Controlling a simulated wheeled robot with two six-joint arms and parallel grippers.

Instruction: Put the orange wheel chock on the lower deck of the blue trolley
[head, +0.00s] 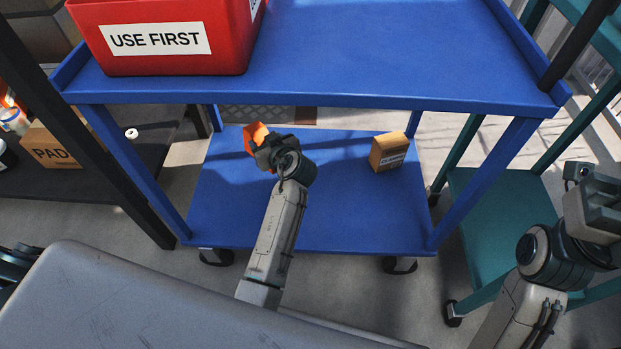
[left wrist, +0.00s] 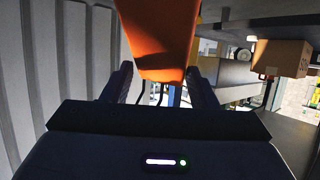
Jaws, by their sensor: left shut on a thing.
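The orange wheel chock (head: 255,137) is at the far left part of the lower deck (head: 335,215) of the blue trolley, under its upper deck (head: 390,55). My left gripper (head: 268,151) is shut on the chock and partly hides it. In the left wrist view the chock (left wrist: 160,40) sits between the two dark fingers. I cannot tell whether the chock touches the deck or hangs just above it. My right gripper (head: 598,205) is at the right edge of the head view, away from the trolley; its fingers are not clear.
A small cardboard box (head: 389,153) stands on the right of the lower deck. A red "USE FIRST" bin (head: 170,62) sits on the upper deck. A dark shelf with a PAD carton (head: 55,148) is at left, a teal cart (head: 490,200) at right. The lower deck's middle and front are clear.

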